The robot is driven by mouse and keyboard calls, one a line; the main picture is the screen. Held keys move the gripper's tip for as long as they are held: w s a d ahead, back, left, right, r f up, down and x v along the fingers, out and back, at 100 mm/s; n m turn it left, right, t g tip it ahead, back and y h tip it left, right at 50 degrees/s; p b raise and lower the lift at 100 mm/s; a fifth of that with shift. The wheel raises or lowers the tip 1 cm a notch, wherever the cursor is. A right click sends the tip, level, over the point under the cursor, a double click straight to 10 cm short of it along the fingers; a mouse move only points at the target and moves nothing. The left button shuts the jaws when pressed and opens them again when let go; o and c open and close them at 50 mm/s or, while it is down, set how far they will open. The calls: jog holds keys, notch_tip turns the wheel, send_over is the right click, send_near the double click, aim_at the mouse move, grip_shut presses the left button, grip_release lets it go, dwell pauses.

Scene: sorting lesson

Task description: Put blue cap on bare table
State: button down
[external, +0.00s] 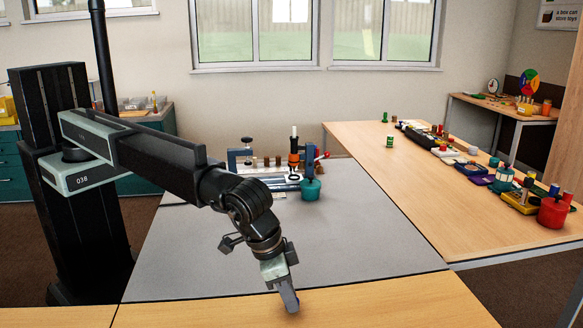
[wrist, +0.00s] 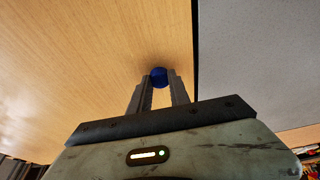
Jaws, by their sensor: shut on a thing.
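The blue cap (wrist: 158,77) sits between the fingertips of my gripper (wrist: 159,88) in the wrist view, low against the bare wooden table (wrist: 80,60). In the external view my gripper (external: 289,303) points down at the wooden strip along the front, just before the grey mat's front edge. A sliver of blue (external: 296,297) shows at the fingertips there. The fingers are shut on the cap. The cap seems to touch or nearly touch the wood; I cannot tell which.
A grey mat (external: 370,240) lies behind my gripper. A teal pot (external: 310,190), an orange and black device (external: 294,160) and a clamp stand stand at its back. A wooden table (external: 430,215) at the right holds a red pot (external: 553,211) and many small items. The front wood (external: 400,312) is clear.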

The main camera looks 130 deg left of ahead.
jog(key=shift+f, duration=0.5)
jog(key=c, duration=1.6)
grip_release()
jog(key=shift+f, duration=0.1)
jog(key=o, duration=0.4)
jog(key=p+v, duration=1.2)
jog(key=v, duration=0.1)
jog(key=s+a+f+m+g+h, duration=0.1)
jog(key=s+m, duration=0.8)
jog(key=s, duration=2.5)
jog(key=shift+s+a+f+g+h, duration=0.15)
jog(key=shift+a+f+g+h, duration=0.2)
jog(key=shift+g+h, duration=0.35)
